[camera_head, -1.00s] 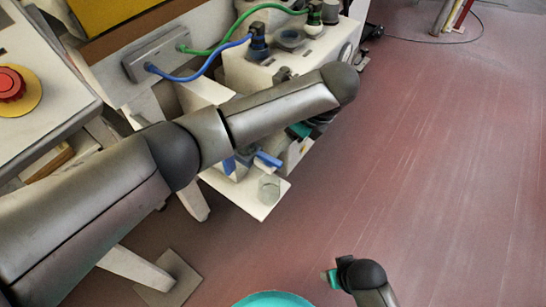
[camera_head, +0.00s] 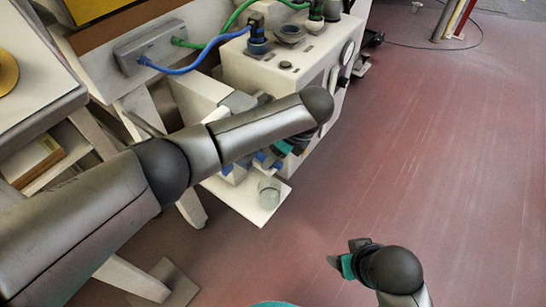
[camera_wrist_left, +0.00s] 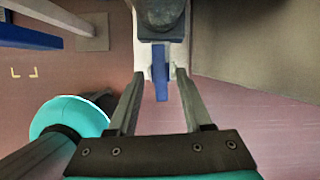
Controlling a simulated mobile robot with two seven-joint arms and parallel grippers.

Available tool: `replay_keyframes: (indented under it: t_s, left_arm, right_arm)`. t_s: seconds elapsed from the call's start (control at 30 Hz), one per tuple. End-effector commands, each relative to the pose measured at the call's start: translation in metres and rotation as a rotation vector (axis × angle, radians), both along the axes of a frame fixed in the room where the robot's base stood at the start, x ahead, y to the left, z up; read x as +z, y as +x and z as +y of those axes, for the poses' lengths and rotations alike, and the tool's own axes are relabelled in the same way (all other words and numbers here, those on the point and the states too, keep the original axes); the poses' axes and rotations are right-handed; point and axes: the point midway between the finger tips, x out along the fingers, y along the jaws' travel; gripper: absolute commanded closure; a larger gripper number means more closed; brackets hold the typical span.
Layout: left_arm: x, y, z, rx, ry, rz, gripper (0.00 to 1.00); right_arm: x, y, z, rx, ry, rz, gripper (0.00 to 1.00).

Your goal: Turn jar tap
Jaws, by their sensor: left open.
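A blue tap handle (camera_wrist_left: 161,86) hangs below a grey round fitting on a white block in the left wrist view. My left gripper (camera_wrist_left: 159,76) is open, with one finger on each side of the handle and a visible gap to both. In the head view my left arm largely hides this gripper (camera_head: 290,148) and the tap; blue parts (camera_head: 261,157) show beside it. A clear glass jar (camera_head: 269,193) stands on a white shelf (camera_head: 238,198) below the tap. My right gripper (camera_head: 344,252) is open and empty, away over the floor.
A white machine box (camera_head: 300,75) with blue and green hoses (camera_head: 200,55) stands just behind the left gripper. A sloped panel (camera_head: 30,90) and a low shelf with a brown box (camera_head: 30,160) are at left.

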Motion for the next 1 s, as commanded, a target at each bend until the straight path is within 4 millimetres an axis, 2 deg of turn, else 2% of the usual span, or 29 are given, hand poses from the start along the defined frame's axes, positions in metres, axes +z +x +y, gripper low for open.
replay_keyframes:
  t_s: [0.37,0.8,1.0]
  left_arm:
    - [-0.0020,0.0004,0.0010,0.000,0.000,0.001,0.51]
    - [-0.0018,0.0002,0.0008,0.000,0.000,0.001,1.00]
    - [-0.0019,0.0002,0.0007,0.000,0.000,0.001,1.00]
  right_arm:
    - [0.0029,-0.0001,-0.0002,0.000,0.000,-0.003,0.35]
    - [0.0027,0.0000,-0.0003,-0.001,0.000,-0.004,0.35]
    - [0.0025,-0.0001,-0.0002,-0.001,0.000,-0.003,0.35]
